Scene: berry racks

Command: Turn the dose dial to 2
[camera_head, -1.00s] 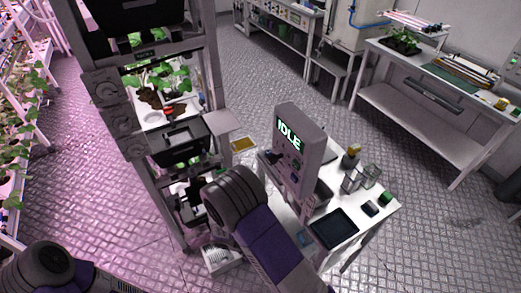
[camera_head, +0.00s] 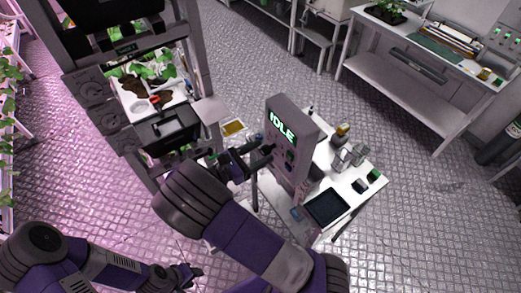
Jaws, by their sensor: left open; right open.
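The grey dosing unit (camera_head: 297,112) stands upright on a white table, and its green screen (camera_head: 281,125) reads IDLE. Small dark controls (camera_head: 290,157) sit on the panel below the screen. They are too small to read, so I cannot tell which is the dose dial or its setting. My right gripper (camera_head: 262,152) is open at the left side of the panel, just below the screen. I cannot tell if it touches. My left gripper (camera_head: 190,272) is open and low at the bottom left, well away from the unit.
The white table (camera_head: 345,205) also carries a dark tray (camera_head: 327,208), glass jars (camera_head: 350,155) and a small green-topped item (camera_head: 374,175). A tall plant rack (camera_head: 205,75) stands to the left. A workbench (camera_head: 425,95) is at the back right. The floor between is clear.

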